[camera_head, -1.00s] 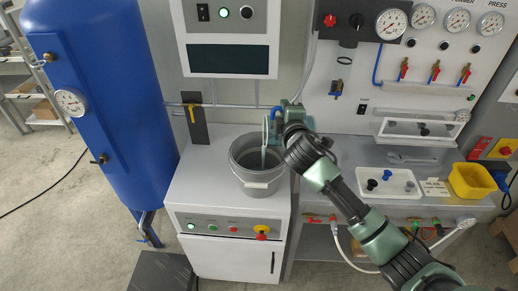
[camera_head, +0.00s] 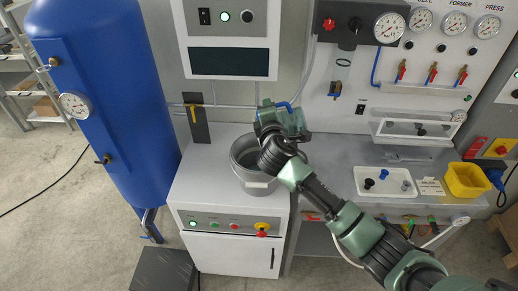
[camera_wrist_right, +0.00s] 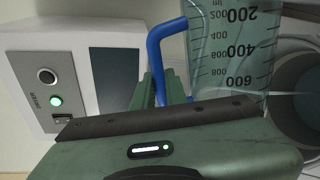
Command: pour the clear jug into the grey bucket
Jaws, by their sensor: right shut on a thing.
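My right gripper (camera_head: 275,114) is shut on the blue handle of the clear jug and is above the back right of the grey bucket. The clear jug (camera_wrist_right: 236,45) shows in the right wrist view, with its printed scale upside down there. Its blue handle (camera_wrist_right: 154,50) is between the green fingers. In the head view my gripper and wrist hide most of the jug. The grey bucket (camera_head: 258,187) stands upright on the white cabinet, its right side partly covered by my arm. It also shows at the right edge of the right wrist view (camera_wrist_right: 292,147). Its contents are hidden.
The white cabinet (camera_head: 190,185) has buttons on its front. A blue tank (camera_head: 105,100) stands to the left. A control box (camera_head: 230,40) hangs behind the bucket. On the right bench are a white tray (camera_head: 366,192) and a yellow bin (camera_head: 466,180).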

